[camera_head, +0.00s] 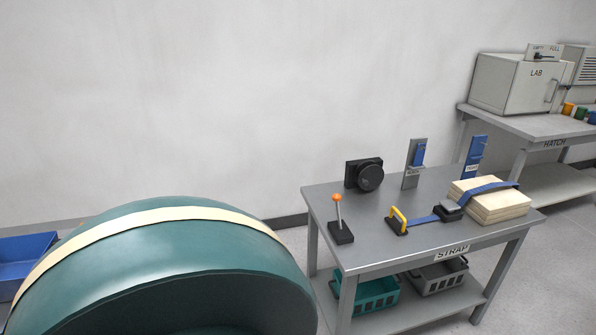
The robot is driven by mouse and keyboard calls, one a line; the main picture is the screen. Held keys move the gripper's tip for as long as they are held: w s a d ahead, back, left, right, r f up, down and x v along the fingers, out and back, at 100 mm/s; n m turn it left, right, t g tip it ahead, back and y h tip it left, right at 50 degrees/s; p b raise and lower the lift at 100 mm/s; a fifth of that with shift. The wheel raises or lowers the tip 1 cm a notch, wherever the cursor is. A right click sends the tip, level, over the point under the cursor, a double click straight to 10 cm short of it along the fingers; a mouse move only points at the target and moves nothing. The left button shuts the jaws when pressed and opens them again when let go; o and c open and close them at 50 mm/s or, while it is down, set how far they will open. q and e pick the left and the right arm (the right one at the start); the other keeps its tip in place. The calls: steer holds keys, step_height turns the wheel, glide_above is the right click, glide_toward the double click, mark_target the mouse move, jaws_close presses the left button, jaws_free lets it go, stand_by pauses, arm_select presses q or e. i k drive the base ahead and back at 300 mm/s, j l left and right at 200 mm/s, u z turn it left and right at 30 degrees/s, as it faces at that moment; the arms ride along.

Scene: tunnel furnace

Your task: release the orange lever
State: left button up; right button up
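A lever with an orange ball knob (337,197) stands on a small black base (340,233) near the left edge of the grey table labelled STRAP (378,255). Its pale stem rises nearly upright. Right of it on the same table is a yellow-orange handle (399,218) on a black base, joined by a blue strap (422,219) to a dark buckle beside a stack of pale boards (492,204). Neither of my grippers shows in this view.
A large teal rounded body with a cream band (170,255) fills the lower left. A black dial box (364,174) and two upright panels stand at the table's back. A teal basket (370,290) sits below. The HATCH table (540,124) is behind right.

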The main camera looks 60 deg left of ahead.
mark_target(336, 197)
steer(key=u, duration=1.85)
steer(key=i+l+u, duration=0.15)
steer(key=l+u, duration=0.25)
steer(key=i+l+u, duration=0.1)
steer(key=l+u, duration=0.3)
steer(key=i+l+u, duration=0.15)
steer(key=l, duration=0.35)
steer(key=l+u, duration=0.15)
steer(key=l, duration=1.1)
steer(key=i+l, duration=0.15)
steer(key=l, duration=0.6)
steer(key=i+j, duration=0.2)
steer(key=j, duration=0.15)
steer(key=i+j, duration=0.25)
steer(key=j, duration=0.15)
steer(key=i+j, duration=0.2)
steer(key=j, duration=0.15)
